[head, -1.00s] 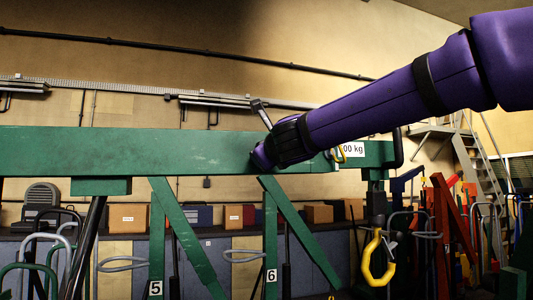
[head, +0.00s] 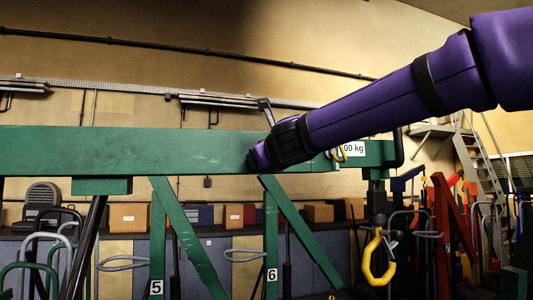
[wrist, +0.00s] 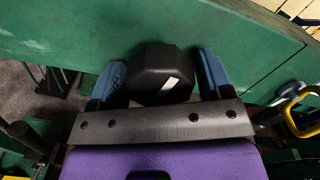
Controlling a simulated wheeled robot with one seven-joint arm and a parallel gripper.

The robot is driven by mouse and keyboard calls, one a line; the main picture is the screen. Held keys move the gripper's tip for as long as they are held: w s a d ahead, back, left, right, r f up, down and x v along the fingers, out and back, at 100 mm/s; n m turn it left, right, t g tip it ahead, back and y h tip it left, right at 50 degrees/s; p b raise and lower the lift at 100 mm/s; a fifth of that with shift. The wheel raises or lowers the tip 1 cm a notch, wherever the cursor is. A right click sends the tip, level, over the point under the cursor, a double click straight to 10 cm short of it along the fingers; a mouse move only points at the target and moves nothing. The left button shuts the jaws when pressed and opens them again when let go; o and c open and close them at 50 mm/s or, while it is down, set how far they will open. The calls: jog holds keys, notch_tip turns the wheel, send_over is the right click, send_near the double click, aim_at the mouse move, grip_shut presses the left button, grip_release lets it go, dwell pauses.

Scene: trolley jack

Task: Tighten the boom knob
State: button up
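The green boom (head: 110,150) runs level across the head view and fills the back of the wrist view (wrist: 60,30). The black, faceted boom knob (wrist: 150,75) with a white mark sits against the boom's side in the wrist view. My gripper (wrist: 162,58) has its two blue fingers on either side of the knob, with what look like narrow gaps. In the head view my gripper (head: 256,158) is at the boom's side and hides the knob.
A yellow hook (head: 380,258) hangs below the boom's right end. A weight label (head: 352,149) is on the boom near a black handle (head: 397,148). Green legs (head: 300,230) stand below. Boxes (head: 320,213) line a bench behind.

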jog(key=shift+s+r, duration=0.1)
jog(key=shift+s, duration=0.05)
jog(key=v, duration=1)
jog(key=shift+s+d, duration=0.15)
jog(key=shift+s, duration=0.15)
dwell(0.3)
jog(key=s+d+f+n+g+h, duration=0.2)
jog(key=s+d+f+n+g, duration=0.4)
jog(key=s+d+f+n, duration=0.6)
jog(key=s+d+f+n+g+h, duration=0.3)
jog(key=s+d+f+n+g, duration=0.3)
jog(key=s+d+f+n, duration=0.6)
notch_tip(320, 180, down, 6)
jog(key=d+n, duration=0.2)
jog(key=n, duration=0.1)
jog(key=shift+s, duration=0.3)
jog(key=shift+f, duration=0.1)
